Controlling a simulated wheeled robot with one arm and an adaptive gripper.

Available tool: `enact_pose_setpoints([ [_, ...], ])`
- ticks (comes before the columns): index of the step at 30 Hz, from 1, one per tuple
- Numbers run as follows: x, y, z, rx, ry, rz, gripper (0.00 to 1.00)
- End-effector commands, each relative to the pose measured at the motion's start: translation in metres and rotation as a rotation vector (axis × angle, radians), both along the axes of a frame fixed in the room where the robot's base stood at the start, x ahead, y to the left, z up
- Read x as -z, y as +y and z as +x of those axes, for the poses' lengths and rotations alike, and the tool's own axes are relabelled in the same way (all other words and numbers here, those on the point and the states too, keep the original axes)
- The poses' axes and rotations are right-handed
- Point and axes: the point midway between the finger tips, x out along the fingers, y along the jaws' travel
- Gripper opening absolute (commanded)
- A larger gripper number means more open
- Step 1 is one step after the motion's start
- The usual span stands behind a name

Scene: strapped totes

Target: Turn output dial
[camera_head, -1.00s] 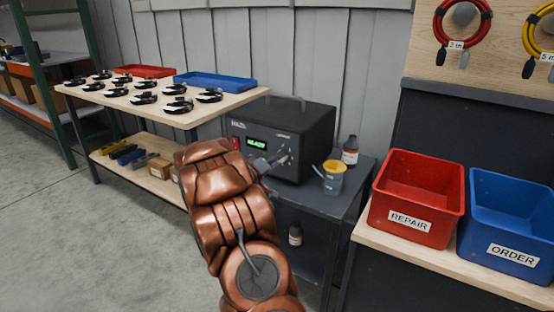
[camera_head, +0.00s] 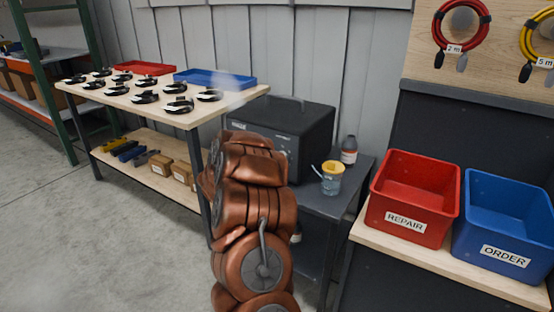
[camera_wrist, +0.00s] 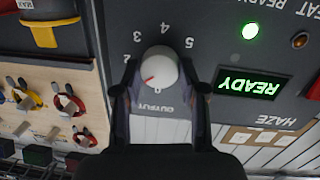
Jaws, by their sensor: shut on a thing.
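The haze machine, a dark box (camera_head: 312,130), stands on the grey cart; my arm hides much of its front in the head view. In the upside-down wrist view its green READY display (camera_wrist: 250,83) and a lit green lamp (camera_wrist: 250,31) show. The output dial (camera_wrist: 160,66) is a pale round knob with a red pointer line, which points to the picture's lower left, below the 2 mark. My gripper (camera_wrist: 164,88) is shut on the dial, one dark finger on each side. The scale near the left finger is partly hidden. The gripper is hidden in the head view.
A cup with a yellow rim (camera_head: 332,178) and a brown bottle (camera_head: 349,150) stand right of the machine on the cart (camera_head: 318,204). Left is a wooden table (camera_head: 228,106) with several black-and-silver items. Red (camera_head: 408,226) and blue (camera_head: 500,245) bins stand right.

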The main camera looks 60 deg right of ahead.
Motion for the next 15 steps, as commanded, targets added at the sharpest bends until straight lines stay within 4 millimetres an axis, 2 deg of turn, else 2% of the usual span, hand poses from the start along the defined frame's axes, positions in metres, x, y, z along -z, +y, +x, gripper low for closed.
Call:
enact_pose_setpoints([
  [15, 0.0004, -0.0005, -0.0016, 0.000, -0.471, 0.018, 0.07],
])
